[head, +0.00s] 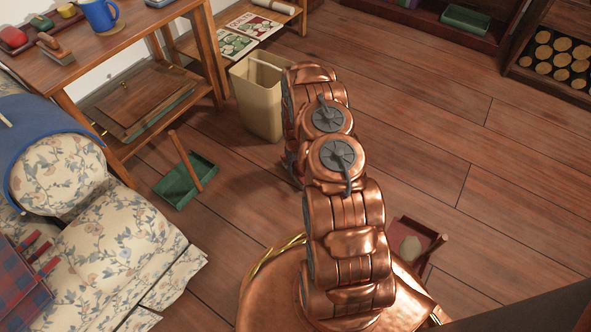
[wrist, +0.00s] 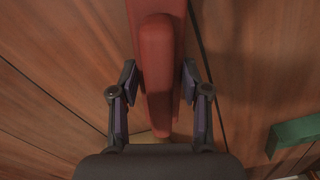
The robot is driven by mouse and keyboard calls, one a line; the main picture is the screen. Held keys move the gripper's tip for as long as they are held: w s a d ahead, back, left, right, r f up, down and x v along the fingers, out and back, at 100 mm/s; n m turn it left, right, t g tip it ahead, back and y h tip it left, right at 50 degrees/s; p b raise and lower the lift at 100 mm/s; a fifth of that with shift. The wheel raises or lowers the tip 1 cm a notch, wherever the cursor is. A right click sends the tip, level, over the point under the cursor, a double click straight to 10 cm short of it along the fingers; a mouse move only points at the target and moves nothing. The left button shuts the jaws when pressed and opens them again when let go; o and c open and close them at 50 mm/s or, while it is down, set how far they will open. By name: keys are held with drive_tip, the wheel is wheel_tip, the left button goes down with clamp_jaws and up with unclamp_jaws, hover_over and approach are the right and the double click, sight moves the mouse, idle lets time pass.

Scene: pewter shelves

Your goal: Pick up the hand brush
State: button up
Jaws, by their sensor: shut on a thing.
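In the wrist view, a long red-brown thing, which I take to be the hand brush (wrist: 158,75), runs from the top edge down between my fingers. It has a rounded narrower part towards me. My gripper (wrist: 159,80) is shut on it, with one dark finger at each side. The lower ends of the fingers and the palm show below.
A cream bin (head: 258,100) stands behind my arm. A green dustpan (head: 180,184) lies on the floor at left; a dark red tray (head: 411,243) lies at right. A floral armchair (head: 105,240) and a wooden table (head: 115,42) fill the left.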

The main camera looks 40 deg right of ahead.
sight(296, 162)
clamp_jaws()
drive_tip(key=shift+r, duration=0.35)
wheel_tip(296, 162, up, 4)
drive_tip(key=shift+s+f+p, duration=0.1)
drive_tip(key=shift+f+p, duration=0.15)
drive_tip(key=shift+p, duration=1)
drive_tip(key=s+a+p, duration=0.2)
drive_tip(key=s+a, duration=0.1)
drive_tip(key=s, duration=0.4)
drive_tip(key=s+a+p, duration=0.2)
drive_tip(key=s+a, duration=0.2)
drive_tip(key=s, duration=0.3)
drive_tip(key=shift+s+r, duration=0.15)
drive_tip(key=shift+r, duration=0.25)
